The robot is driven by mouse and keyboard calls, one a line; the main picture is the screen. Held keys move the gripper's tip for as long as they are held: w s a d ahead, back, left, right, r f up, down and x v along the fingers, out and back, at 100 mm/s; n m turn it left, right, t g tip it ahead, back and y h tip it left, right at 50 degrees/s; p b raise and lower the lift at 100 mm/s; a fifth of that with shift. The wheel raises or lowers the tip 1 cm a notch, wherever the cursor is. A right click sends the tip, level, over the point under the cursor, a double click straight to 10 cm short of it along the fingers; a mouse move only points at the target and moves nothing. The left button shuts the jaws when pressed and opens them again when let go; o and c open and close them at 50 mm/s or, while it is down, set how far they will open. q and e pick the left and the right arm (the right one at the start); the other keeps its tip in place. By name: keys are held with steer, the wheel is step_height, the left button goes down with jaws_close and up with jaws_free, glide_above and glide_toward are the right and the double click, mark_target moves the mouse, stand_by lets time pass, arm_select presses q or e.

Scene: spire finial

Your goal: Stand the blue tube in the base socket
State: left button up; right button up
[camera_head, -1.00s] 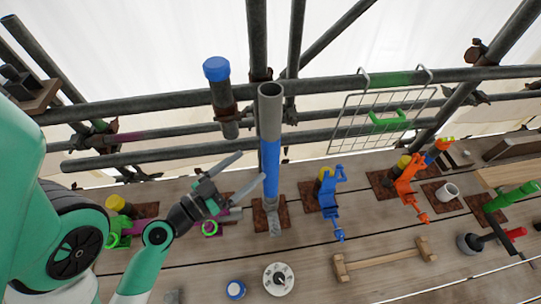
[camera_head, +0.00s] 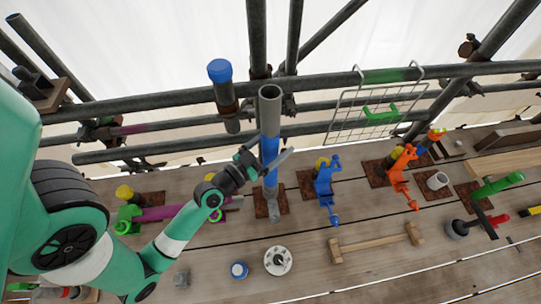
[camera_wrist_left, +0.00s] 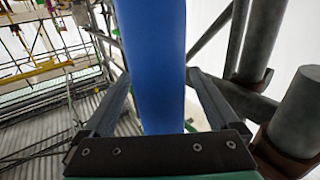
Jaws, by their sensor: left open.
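The blue tube (camera_head: 270,120) stands upright, with a grey upper end and a blue middle. Its foot meets a grey base socket (camera_head: 273,208) on a brown plate; I cannot tell how deep it sits. My left gripper (camera_head: 273,148) is open at the blue part, with a finger on either side. In the left wrist view the blue tube (camera_wrist_left: 155,50) runs between the open fingers of the gripper (camera_wrist_left: 160,78), and contact is not clear. My right gripper is not in view.
Scaffold rails (camera_head: 170,105) cross behind the tube, with a blue-capped post (camera_head: 222,95) to its left. Blue (camera_head: 326,190) and orange (camera_head: 400,175) clamps stand to the right. A white disc (camera_head: 278,260) and a wooden handle (camera_head: 376,244) lie on the planks in front.

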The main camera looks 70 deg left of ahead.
arm_select(q)
steer(key=shift+w+a, duration=0.3)
steer(key=shift+w, duration=0.35)
jaws_close()
steer(key=shift+s+r, duration=0.1)
steer(key=shift+r, duration=0.05)
